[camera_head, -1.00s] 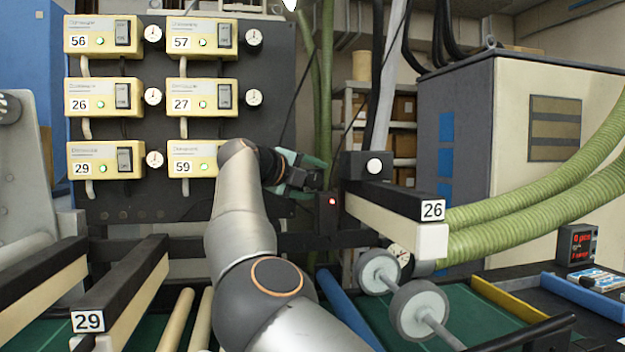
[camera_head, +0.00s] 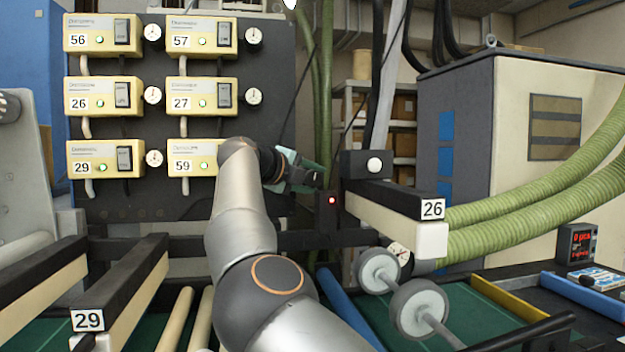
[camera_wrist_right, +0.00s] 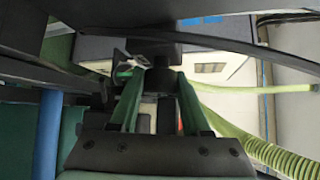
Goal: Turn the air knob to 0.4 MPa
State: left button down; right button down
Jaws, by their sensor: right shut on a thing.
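My right gripper (camera_head: 314,180) is at the middle of the head view, reaching in past the beam labelled 26. In the right wrist view, its two green fingers (camera_wrist_right: 158,88) are closed on a dark, rounded knob (camera_wrist_right: 160,78), whose markings I cannot read. In the head view the knob is too dark and small to separate clearly from the gripper. A round white dial gauge (camera_head: 399,255) shows under the beam, partly covered; its value is too small to read. My left gripper is not in view.
The beam labelled 26 (camera_head: 385,207) and a dark box with a red light (camera_head: 328,212) are close to my right gripper. Several yellow control boxes (camera_head: 105,97) hang on a dark panel at left. Grey rollers (camera_head: 418,308) and green hoses (camera_head: 540,205) lie to the right.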

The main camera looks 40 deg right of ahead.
jog(key=shift+r, duration=0.15)
jog(key=shift+m+y, duration=0.4)
jog(key=shift+y, duration=0.3)
jog(key=m+y, duration=0.1)
jog(key=y, duration=0.2)
jog(key=shift+d+m+t, duration=0.1)
jog(key=shift+m+t, duration=0.3)
jog(key=shift+r+m+t+y, duration=0.2)
jog(key=shift+m+t+y, duration=0.1)
jog(key=shift+y, duration=0.4)
jog(key=shift+f, duration=0.15)
jog(key=shift+c, duration=1.9)
grip_release()
jog(key=shift+f, duration=0.15)
